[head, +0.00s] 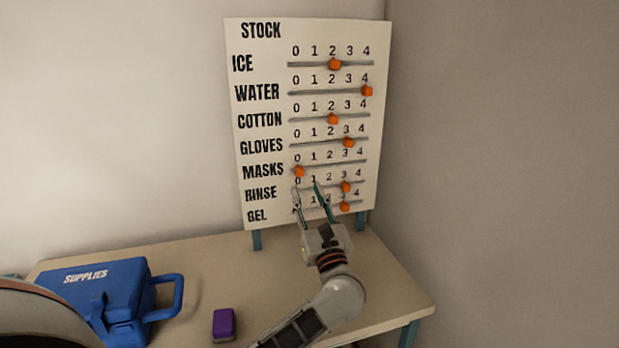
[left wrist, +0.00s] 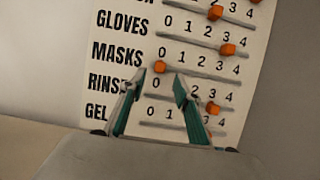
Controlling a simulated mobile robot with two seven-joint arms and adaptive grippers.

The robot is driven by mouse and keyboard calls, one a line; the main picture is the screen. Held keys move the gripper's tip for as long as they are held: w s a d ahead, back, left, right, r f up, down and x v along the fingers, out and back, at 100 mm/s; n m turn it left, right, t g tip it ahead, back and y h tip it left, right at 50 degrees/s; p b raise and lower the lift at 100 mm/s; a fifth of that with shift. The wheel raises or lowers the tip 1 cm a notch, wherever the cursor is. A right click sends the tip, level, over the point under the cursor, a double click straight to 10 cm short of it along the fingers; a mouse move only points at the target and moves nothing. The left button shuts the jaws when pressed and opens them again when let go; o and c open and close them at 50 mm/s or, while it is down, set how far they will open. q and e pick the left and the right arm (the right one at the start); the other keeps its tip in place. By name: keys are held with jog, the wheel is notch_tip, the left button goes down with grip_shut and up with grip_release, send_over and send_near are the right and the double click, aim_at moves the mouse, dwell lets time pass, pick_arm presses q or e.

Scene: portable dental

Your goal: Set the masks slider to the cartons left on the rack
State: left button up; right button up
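The stock board (head: 262,130) stands upright on the table, with a labelled slider row for each item. The orange masks knob (head: 299,172) is at 0, the left end of its track; it also shows in the left wrist view (left wrist: 160,67). My left gripper (head: 307,190) is open and empty in front of the board, its fingertips just below the masks knob, over the rinse row. In the left wrist view the knob appears above the gap between the fingertips (left wrist: 155,86). I cannot tell whether they touch the board. No rack or cartons are visible, and my right gripper is not in view.
The rinse knob (head: 346,187) and gel knob (head: 344,207) are at 3, close right of my fingers. The gloves knob (head: 348,142) is at 3. A blue supplies case (head: 122,275) and a purple block (head: 223,323) rest on the table (head: 215,260).

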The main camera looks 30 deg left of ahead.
aim_at(300, 175)
pick_arm(q)
jog(key=shift+x, duration=2.95)
jog(key=shift+c, duration=0.4)
